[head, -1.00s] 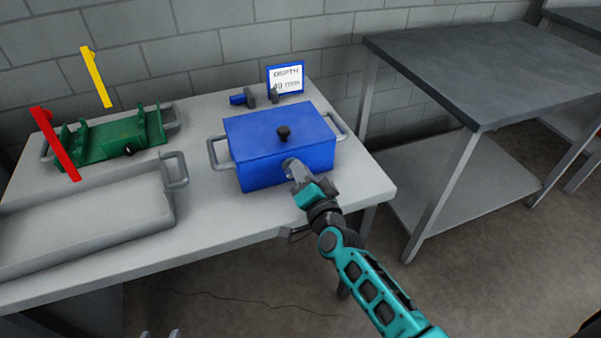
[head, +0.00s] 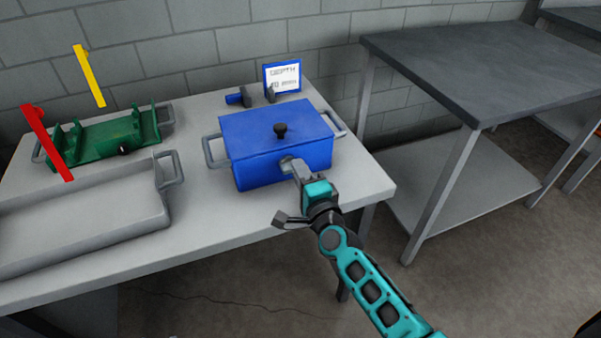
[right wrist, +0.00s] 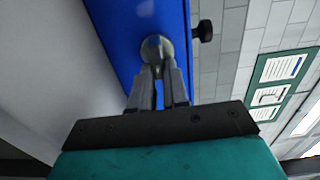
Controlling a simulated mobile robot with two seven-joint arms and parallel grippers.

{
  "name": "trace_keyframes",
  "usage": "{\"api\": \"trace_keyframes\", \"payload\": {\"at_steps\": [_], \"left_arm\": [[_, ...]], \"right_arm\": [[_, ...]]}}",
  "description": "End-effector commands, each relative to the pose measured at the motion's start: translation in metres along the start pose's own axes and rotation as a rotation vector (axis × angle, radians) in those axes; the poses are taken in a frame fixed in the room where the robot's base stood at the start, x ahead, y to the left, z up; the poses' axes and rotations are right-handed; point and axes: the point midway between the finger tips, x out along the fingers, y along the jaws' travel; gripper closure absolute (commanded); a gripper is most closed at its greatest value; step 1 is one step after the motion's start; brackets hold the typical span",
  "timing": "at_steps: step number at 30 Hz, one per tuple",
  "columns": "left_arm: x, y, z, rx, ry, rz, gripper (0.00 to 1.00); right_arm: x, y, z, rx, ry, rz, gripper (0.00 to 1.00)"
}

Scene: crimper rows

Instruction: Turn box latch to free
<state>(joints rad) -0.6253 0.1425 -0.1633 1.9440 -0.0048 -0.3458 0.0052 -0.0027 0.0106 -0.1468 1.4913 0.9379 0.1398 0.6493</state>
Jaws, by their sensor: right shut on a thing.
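A blue box (head: 262,158) with side handles and a black knob (head: 281,130) on its lid stands on the grey table; the lid looks closed. A round metal latch (right wrist: 157,48) sits on the box's front face. My right gripper (head: 290,166) is at that front face, shut on the latch. In the right wrist view the two fingers (right wrist: 157,75) meet the latch from both sides, against the blue face (right wrist: 130,35). The fingers partly hide the latch in the head view. My left gripper is not in view.
A grey tray (head: 165,190) and a green fixture (head: 95,145) with red (head: 45,140) and yellow (head: 88,75) levers stand left of the box. A display sign (head: 282,78) and a small blue-black tool (head: 236,99) are behind it. An empty dark-topped table (head: 480,65) stands right.

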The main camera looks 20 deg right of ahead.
Motion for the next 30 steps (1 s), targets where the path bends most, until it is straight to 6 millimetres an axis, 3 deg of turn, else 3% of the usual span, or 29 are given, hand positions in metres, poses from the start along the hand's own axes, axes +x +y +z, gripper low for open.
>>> {"api": "trace_keyframes", "payload": {"at_steps": [14,15,22,30], "left_arm": [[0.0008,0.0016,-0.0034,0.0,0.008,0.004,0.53],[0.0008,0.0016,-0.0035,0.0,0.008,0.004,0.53],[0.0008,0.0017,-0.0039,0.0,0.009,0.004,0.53],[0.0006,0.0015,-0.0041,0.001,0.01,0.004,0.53]], "right_arm": [[-0.0005,0.0011,0.0007,0.017,-0.001,0.003,1.0],[-0.0005,0.0011,0.0007,0.017,-0.001,0.003,0.83],[-0.0003,0.0008,0.0005,0.015,-0.001,0.002,0.61],[-0.001,0.0004,0.0002,0.014,0.0,0.001,0.6]]}}
